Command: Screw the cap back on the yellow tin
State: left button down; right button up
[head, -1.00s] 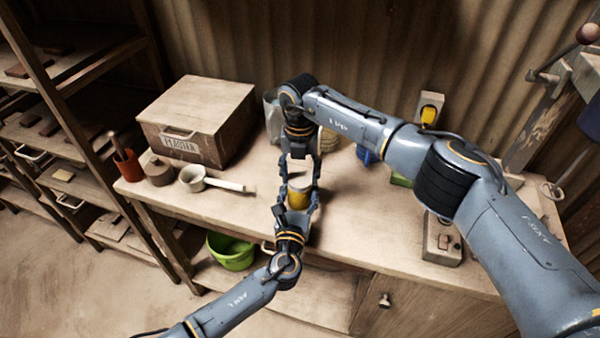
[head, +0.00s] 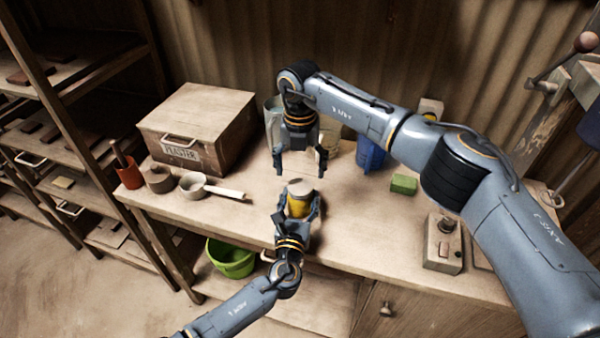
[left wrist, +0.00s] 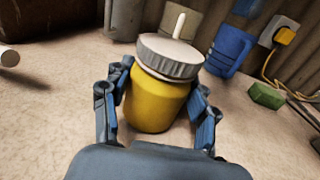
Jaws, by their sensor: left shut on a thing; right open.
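The yellow tin (head: 298,207) stands upright near the front of the bench, with my left gripper (head: 300,214) shut around its sides. The left wrist view shows the tin (left wrist: 155,103) between the two fingers. A grey ribbed cap (left wrist: 170,58) with a pale upright stem (left wrist: 179,26) sits on the tin's top; a pale band shows under its edge. I cannot tell how tight it is. The cap also shows in the head view (head: 300,187). My right gripper (head: 300,172) is open and empty, fingers pointing down just above the cap.
A plaster box (head: 198,125), a red pot (head: 128,172) and a white saucepan (head: 193,186) stand to the left. A blue container (head: 370,154), a green block (head: 404,184) and a small grey device (head: 442,243) are to the right. A green bucket (head: 231,258) is below.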

aim_at(300, 186)
jog(key=shift+c, duration=0.3)
jog(key=n, duration=0.2)
jog(key=r+n, duration=0.1)
jog(key=n, duration=0.1)
jog(key=shift+n, duration=0.3)
jog(key=n, duration=0.2)
jog(key=r+n, duration=0.1)
jog(key=shift+n, duration=0.4)
jog(key=n, duration=0.2)
jog(key=r+n, duration=0.1)
jog(key=n, duration=0.4)
jog(key=shift+r, duration=0.25)
jog(key=shift+f, duration=4.05)
